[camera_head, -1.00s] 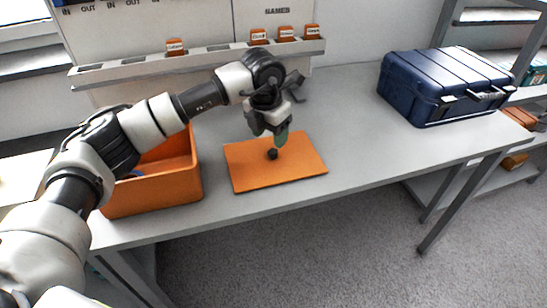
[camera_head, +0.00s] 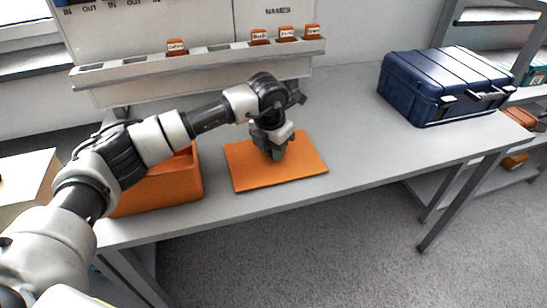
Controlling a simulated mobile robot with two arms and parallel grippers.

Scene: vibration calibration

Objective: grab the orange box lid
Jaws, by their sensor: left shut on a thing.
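The orange box lid (camera_head: 300,168) lies flat on the grey table, right of the open orange box (camera_head: 165,190). My left gripper (camera_head: 276,156) points down at the middle of the lid and is shut on its small dark knob. The knob is hidden behind the fingers. The lid appears to rest on the table. My left arm passes in front of the box and covers part of its opening. My right gripper is not in view.
A dark blue case (camera_head: 445,85) stands at the table's right end. A grey rack (camera_head: 200,64) with several orange tags runs along the back. The table (camera_head: 365,135) is clear between the lid and the case.

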